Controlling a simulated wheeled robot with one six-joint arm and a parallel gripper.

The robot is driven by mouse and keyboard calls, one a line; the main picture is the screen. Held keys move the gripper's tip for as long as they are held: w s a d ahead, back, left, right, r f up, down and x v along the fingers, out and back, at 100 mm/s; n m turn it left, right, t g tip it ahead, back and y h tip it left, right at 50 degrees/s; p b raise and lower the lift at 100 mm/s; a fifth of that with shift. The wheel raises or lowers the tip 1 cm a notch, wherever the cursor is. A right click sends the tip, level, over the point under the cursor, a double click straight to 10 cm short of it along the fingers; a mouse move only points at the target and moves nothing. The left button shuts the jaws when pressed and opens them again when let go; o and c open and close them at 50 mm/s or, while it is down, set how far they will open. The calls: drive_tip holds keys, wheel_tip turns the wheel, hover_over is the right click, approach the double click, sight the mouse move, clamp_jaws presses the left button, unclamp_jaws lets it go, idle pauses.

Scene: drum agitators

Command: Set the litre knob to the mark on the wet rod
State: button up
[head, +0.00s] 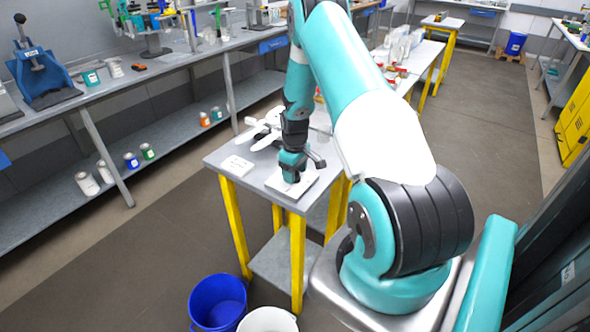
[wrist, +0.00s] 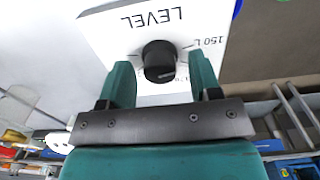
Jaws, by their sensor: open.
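A white panel (wrist: 120,35) carries the word LEVEL and a "150 L" mark, both upside down in the wrist view. A round black knob (wrist: 158,56) stands on it. A second mark beside the knob is partly hidden. My gripper (wrist: 161,70) is open, with one teal finger on each side of the knob and a visible gap to each. In the head view my gripper (head: 291,176) points down over the white panel (head: 308,187) on a small grey table, and it hides the knob. I cannot make out a wet rod in either view.
The small table (head: 222,157) has yellow legs. A white card (head: 237,164) and a white bladed agitator (head: 262,124) lie on it. A blue bucket (head: 217,303) and a white bucket (head: 268,320) stand on the floor in front. A long bench (head: 150,69) runs along the left.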

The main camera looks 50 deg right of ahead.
drive_tip(key=c, duration=0.9)
drive_tip(key=shift+c, duration=0.2)
drive_tip(key=shift+b, duration=0.3)
drive_tip(key=m+b, duration=0.2)
drive_tip(key=m, duration=0.1)
drive_tip(key=shift+m, duration=0.4)
drive_tip(key=shift+m+b, duration=0.8)
drive_tip(key=shift+m, duration=1.1)
drive_tip(key=o, duration=0.9)
